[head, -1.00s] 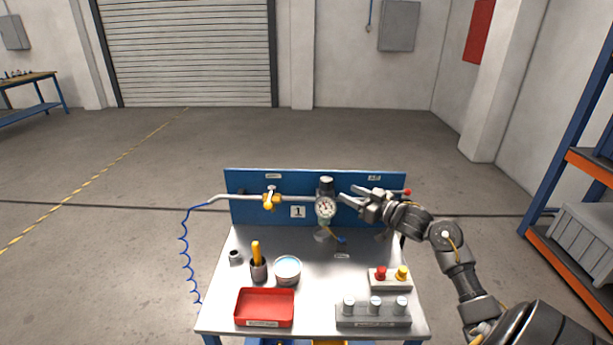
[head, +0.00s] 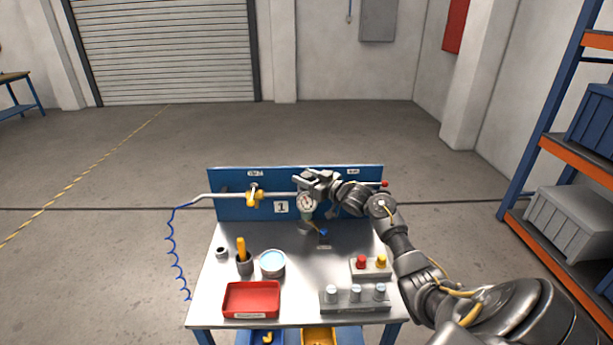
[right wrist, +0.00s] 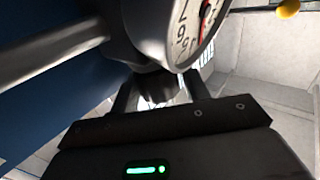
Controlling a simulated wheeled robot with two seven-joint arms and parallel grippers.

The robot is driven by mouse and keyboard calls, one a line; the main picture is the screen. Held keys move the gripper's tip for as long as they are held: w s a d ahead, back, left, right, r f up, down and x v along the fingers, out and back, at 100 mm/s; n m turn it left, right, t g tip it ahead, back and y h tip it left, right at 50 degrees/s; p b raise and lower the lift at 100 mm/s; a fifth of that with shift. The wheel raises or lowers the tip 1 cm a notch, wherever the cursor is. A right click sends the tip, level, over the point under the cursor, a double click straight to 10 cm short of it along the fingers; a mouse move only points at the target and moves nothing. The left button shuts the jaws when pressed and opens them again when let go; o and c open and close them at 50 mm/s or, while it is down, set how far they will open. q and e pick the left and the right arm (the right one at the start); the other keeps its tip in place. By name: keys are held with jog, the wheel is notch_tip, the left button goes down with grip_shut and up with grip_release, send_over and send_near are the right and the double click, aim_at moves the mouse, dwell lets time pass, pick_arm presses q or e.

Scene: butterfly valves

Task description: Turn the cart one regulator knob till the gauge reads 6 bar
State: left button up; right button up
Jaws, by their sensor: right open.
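The cart (head: 215,290) has a blue back panel with a "1" plate (head: 281,207) on it. The round white gauge (head: 307,203) sits on the pipe at the panel's middle; its reading is too small to tell. In the right wrist view, part of the gauge dial (right wrist: 192,30) shows large at the top. My right gripper (head: 308,181) is at the regulator just above the gauge and hides the knob in the head view. In the right wrist view, the dark knob (right wrist: 158,88) lies between the open fingers; contact cannot be told. My left gripper is out of view.
A yellow-handled valve (head: 254,197) is on the pipe to the left. The cart top holds a red tray (head: 251,299), a cup with a yellow handle (head: 243,262), a round tin (head: 272,263), a button box (head: 370,267) and a grey block with several knobs (head: 355,300).

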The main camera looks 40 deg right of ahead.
jog(key=shift+s+d, duration=0.1)
jog(key=shift+d, duration=0.05)
jog(key=c, duration=0.7)
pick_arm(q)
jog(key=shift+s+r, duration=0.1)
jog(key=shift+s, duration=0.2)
pick_arm(e)
jog(key=shift+r, duration=0.1)
